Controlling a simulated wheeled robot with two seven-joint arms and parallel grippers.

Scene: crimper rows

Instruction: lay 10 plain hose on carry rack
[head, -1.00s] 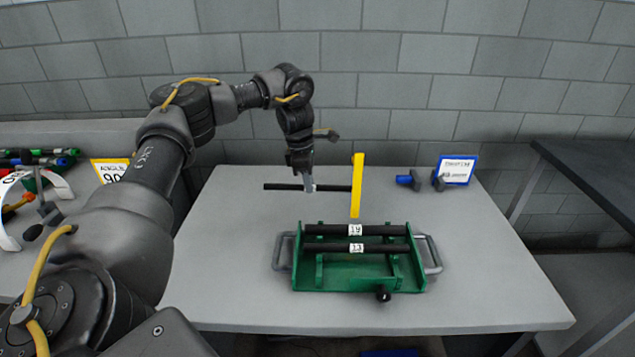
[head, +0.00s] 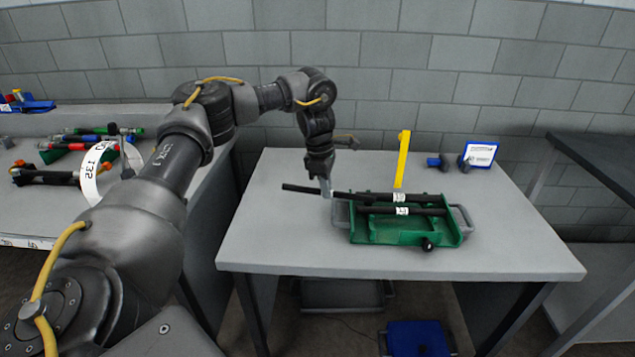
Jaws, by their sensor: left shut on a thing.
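My left gripper (head: 326,188) is shut on a plain black hose (head: 300,188), which shows no label. The hose is held near level, and its right end reaches over the left part of the green carry rack (head: 385,232). Whether it touches the rack cannot be told. Two black hoses with white tags lie across the rack, a rear hose (head: 430,198) and a front hose (head: 425,211). The rear one is partly overlapped by the held hose. My right gripper is not in view.
A yellow upright bar (head: 403,158) stands behind the rack. Blue and dark fittings (head: 440,162) and a small sign (head: 480,153) are at the back right of the table (head: 500,265). Several coloured hoses (head: 95,138) lie on the left bench. The front of the table is clear.

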